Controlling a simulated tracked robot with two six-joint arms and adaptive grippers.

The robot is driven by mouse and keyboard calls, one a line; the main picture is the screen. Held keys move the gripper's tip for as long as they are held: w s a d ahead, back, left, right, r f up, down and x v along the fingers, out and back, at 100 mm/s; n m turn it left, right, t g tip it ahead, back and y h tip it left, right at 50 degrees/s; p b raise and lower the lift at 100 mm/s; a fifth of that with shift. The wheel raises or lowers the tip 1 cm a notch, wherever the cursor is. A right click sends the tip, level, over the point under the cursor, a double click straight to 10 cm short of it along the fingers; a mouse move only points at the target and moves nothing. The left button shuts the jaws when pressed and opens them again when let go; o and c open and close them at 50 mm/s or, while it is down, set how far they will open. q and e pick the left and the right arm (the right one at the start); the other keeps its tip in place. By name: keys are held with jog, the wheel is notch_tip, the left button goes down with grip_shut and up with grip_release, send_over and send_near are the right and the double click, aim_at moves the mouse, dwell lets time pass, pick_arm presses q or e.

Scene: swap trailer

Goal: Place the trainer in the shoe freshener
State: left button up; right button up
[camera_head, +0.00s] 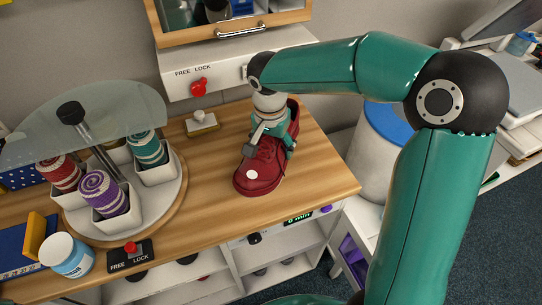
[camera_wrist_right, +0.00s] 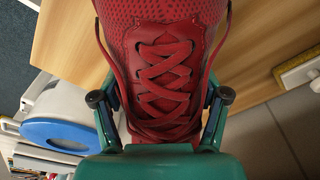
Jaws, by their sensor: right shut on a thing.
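The trainer (camera_head: 259,172) is a dark red lace-up shoe with a white dot on its toe. In the head view it is at the right part of the wooden counter, toe towards the front; I cannot tell whether it touches the wood. My right gripper (camera_head: 271,140) is shut on the trainer from above, one finger on each side of the laces. In the right wrist view the red laces of the trainer (camera_wrist_right: 165,75) show between the fingers of the right gripper (camera_wrist_right: 160,100). My left gripper is not in view. I cannot tell for sure which unit is the shoe freshener.
A white unit with a red knob marked FREE LOCK (camera_head: 198,87) is at the back under a wooden-framed cabinet (camera_head: 228,30). A round carousel (camera_head: 125,215) with rolled cloths stands left. A jar (camera_head: 67,256) is front left. A blue-lidded bin (camera_head: 385,125) stands right of the counter.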

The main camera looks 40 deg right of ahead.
jog(key=shift+a+f, duration=0.1)
jog(key=shift+f, duration=2.2)
jog(key=shift+f, duration=0.1)
jog(key=o, duration=1.3)
jog(key=shift+o, duration=0.5)
